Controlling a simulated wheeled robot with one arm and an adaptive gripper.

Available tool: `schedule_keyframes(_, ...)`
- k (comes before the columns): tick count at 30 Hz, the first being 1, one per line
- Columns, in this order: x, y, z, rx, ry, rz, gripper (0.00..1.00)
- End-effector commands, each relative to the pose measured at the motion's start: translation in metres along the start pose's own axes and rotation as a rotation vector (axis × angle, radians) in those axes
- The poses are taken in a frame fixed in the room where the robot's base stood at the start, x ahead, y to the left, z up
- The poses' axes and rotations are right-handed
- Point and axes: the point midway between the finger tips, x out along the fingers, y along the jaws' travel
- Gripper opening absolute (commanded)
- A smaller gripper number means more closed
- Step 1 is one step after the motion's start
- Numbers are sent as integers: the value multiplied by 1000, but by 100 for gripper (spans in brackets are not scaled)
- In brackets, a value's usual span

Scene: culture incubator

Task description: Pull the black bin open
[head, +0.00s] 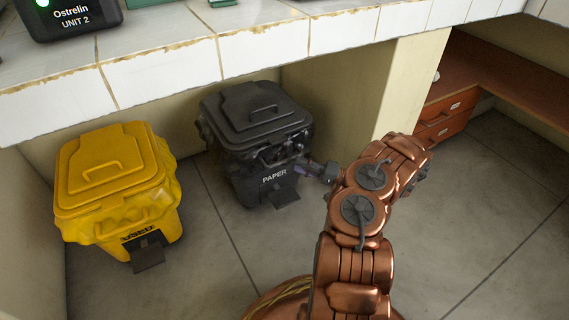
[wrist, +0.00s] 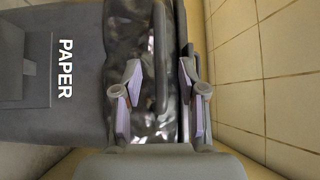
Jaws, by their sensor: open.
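The black bin (head: 262,183), marked PAPER, stands on the floor under the counter. Its lid (head: 238,112) looks shut, with a handle on top and a dark bag bunched below its rim. A pedal (head: 286,198) sticks out at the base. My gripper (head: 300,165) is at the bin's front, just under the lid's edge, its fingertips hard to make out there. Contact cannot be told.
A yellow bin (head: 115,185) with a shut lid stands to the left. The tiled counter (head: 265,48) overhangs both bins. A cream partition (head: 400,85) stands right of the black bin, with wooden drawers (head: 445,120) beyond. The floor (head: 215,265) in front is clear.

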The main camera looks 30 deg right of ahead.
Motion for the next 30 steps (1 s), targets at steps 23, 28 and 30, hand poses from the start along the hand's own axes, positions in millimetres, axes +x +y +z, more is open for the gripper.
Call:
schedule_keyframes(23, 60, 0, 0, 1, 2, 2, 41)
schedule_keyframes(28, 59, 0, 0, 1, 2, 2, 29)
schedule_keyframes(30, 59, 0, 0, 1, 2, 2, 22)
